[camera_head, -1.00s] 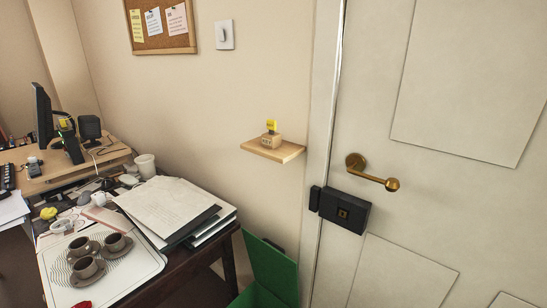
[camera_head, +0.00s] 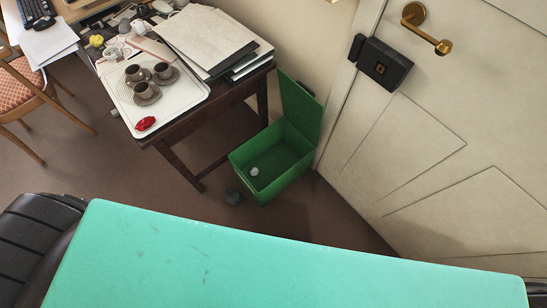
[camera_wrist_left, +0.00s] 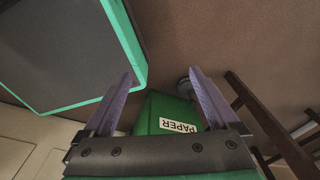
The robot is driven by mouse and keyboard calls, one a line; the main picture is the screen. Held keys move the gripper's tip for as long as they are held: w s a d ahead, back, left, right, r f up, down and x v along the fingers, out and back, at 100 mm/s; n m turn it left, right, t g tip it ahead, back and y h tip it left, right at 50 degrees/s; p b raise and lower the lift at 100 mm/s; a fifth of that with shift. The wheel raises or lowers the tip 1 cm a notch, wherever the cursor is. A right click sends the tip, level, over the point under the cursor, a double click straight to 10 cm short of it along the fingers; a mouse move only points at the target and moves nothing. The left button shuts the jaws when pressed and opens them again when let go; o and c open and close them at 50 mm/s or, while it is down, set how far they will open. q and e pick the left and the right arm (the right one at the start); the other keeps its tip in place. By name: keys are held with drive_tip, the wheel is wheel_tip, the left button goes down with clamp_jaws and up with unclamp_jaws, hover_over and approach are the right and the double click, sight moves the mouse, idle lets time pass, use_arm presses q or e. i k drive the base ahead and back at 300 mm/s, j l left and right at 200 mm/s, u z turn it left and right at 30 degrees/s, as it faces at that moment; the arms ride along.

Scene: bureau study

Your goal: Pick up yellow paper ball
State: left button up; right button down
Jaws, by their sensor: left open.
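A small yellow ball (camera_head: 96,41), which looks like the yellow paper ball, lies at the far left of the dark desk in the head view, by some cups and clutter. It does not show in the left wrist view. My left gripper (camera_wrist_left: 160,73) is open in the left wrist view, with nothing between its two purple fingers. Beyond the fingers is the green bin (camera_wrist_left: 155,112) with its PAPER label, not the ball. My left gripper does not show in the head view. My right gripper is in neither view.
The open green bin (camera_head: 241,160) holds a pale ball (camera_head: 254,171). A dark grey ball (camera_head: 233,196) lies on the floor beside it. A tray (camera_head: 190,96) with brown cups and a red object (camera_head: 146,124) sits on the desk. A chair (camera_head: 30,95) stands left; the door is right.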

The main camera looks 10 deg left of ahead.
sight(97, 41)
drive_tip(key=u, duration=1.65)
drive_tip(key=z, duration=0.55)
drive_tip(key=i+j+z, duration=0.15)
drive_tip(key=j+z, duration=0.25)
drive_tip(key=i+j+z, duration=0.1)
drive_tip(key=j+z, duration=0.15)
drive_tip(key=z, duration=0.2)
drive_tip(key=j+z, duration=1.2)
